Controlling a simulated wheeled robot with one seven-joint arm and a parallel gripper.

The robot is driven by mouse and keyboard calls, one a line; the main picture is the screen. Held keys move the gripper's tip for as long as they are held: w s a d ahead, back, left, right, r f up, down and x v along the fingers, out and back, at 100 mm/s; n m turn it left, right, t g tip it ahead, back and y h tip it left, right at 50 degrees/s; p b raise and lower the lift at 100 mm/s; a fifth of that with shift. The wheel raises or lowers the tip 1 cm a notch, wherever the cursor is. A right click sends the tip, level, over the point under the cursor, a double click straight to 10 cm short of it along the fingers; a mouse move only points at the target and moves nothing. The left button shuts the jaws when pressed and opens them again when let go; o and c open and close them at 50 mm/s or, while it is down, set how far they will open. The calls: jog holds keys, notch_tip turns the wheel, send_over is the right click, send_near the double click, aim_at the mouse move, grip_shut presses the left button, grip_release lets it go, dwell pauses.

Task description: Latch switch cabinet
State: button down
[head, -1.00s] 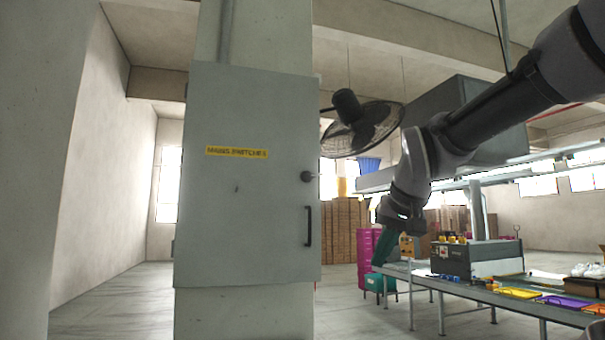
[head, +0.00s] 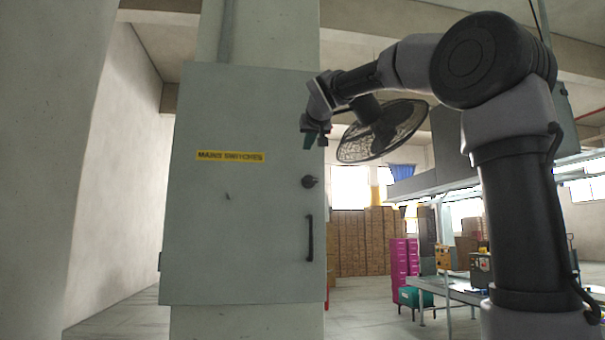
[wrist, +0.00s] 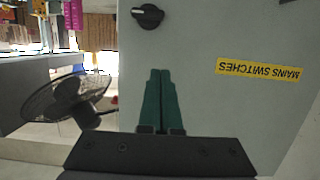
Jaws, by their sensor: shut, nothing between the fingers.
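The grey switch cabinet (head: 240,240) is mounted on the pillar, with a yellow "MAINS SWITCHES" label (head: 230,157). Its door looks flat against the box. A round black knob (head: 309,181) sits near the door's right edge, above a black vertical handle (head: 309,238). My gripper (head: 308,140) has green fingers and is in front of the door's upper right edge, above the knob. In the wrist view, which is upside down, the fingers (wrist: 160,73) are together and empty, pointing toward the knob (wrist: 148,15) but apart from it. The knob carries a pale mark.
A black fan (head: 380,130) hangs just right of the cabinet and shows near my gripper in the wrist view (wrist: 68,100). Cardboard boxes (head: 360,240), pink drawers (head: 403,260) and a workbench (head: 455,291) stand behind at right. The floor left of the pillar is clear.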

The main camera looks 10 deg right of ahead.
send_over(308, 185)
jog(key=s+a, duration=0.2)
jog(key=s, duration=0.1)
jog(key=f, duration=0.2)
jog(key=shift+w+a+f, duration=0.15)
jog(key=shift+w+f, duration=0.05)
jog(key=shift+f, duration=0.1)
notch_tip(308, 185, down, 3)
jog(key=shift+s+f, duration=0.1)
jog(key=shift+s, duration=0.05)
jog(key=shift+f, duration=0.4)
